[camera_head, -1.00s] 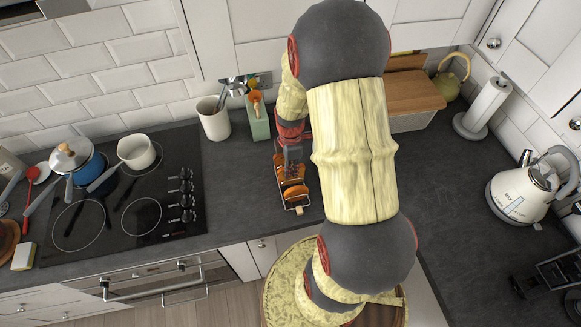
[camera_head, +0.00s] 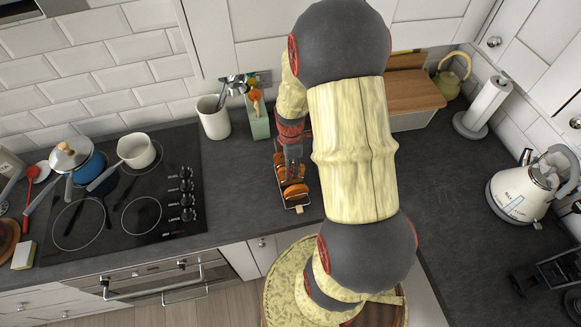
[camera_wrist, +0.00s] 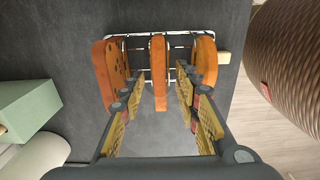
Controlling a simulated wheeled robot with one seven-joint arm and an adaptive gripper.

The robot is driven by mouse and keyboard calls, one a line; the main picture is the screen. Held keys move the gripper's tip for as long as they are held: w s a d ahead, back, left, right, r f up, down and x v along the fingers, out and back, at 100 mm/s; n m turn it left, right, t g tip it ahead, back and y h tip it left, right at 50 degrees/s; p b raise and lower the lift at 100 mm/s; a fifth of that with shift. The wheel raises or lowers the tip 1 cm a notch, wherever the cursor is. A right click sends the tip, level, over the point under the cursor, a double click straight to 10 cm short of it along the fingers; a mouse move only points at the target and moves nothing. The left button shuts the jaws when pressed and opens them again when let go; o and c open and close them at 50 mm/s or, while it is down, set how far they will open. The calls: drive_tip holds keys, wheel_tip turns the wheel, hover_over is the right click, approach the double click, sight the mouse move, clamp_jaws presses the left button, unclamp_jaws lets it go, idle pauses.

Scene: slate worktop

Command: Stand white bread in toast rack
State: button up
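The wire toast rack (camera_head: 299,208) stands on the dark worktop near its front edge, with orange-brown bread slices (camera_head: 295,191) upright in it. In the wrist view, the rack (camera_wrist: 128,37) holds a left slice (camera_wrist: 104,75), a middle slice (camera_wrist: 158,72) and a right slice (camera_wrist: 206,62). Which one is the white bread, I cannot tell by colour. My gripper (camera_wrist: 160,88) is open, its yellow-padded fingers on either side of the middle slice with small gaps. In the head view my gripper (camera_head: 292,160) is low over the rack, partly hiding the slices.
A green block-shaped holder (camera_head: 259,124) and a white utensil pot (camera_head: 214,118) stand behind the rack. The hob (camera_head: 140,215) with pans is to the left.

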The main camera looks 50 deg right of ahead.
wheel_tip(320, 180, up, 17)
drive_tip(key=p, duration=0.3)
drive_tip(key=shift+p, duration=0.3)
idle(1.3)
